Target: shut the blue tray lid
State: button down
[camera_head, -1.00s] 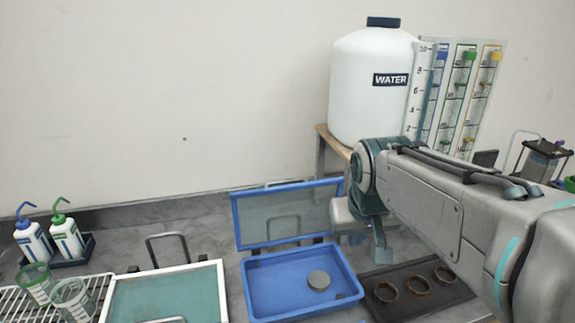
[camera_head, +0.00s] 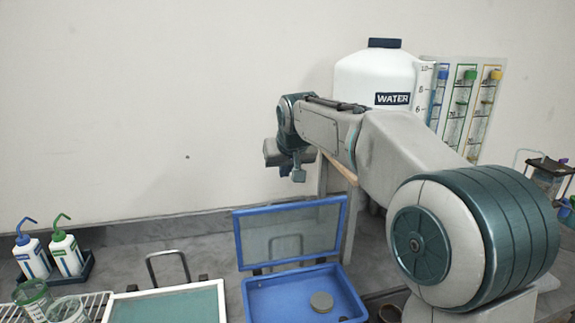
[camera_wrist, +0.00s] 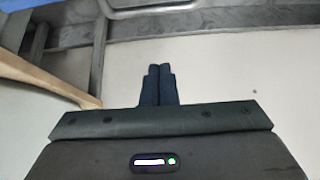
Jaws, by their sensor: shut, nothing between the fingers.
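The blue tray (camera_head: 262,305) sits on the grey bench with a round grey disc (camera_head: 321,301) inside it. Its lid (camera_head: 240,236), a blue frame around a clear pane, stands open and upright at the tray's back edge. A handle shows through the pane. My gripper (camera_head: 298,176) is up in the air above and behind the lid, apart from it. In the wrist view my gripper (camera_wrist: 158,68) has its two dark fingers together and holds nothing. A blue edge shows at the top left of the wrist view; I cannot tell for sure what it belongs to.
A white water tank (camera_head: 372,75) stands on a wooden stand (camera_head: 338,172) at right, close to my arm. A white-framed teal tray (camera_head: 170,305) with a dark handle lies left of the blue tray. Two wash bottles (camera_head: 50,252) stand at far left. The wall is behind.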

jog(key=f, duration=0.5)
jog(key=shift+s+d+f+p, duration=0.1)
jog(key=shift+s+f+p, duration=0.05)
jog(key=shift+s+p, duration=0.25)
jog(key=shift+s+d+f+b, duration=0.1)
jog(key=shift+f+b, duration=0.05)
jog(key=shift+b, duration=0.25)
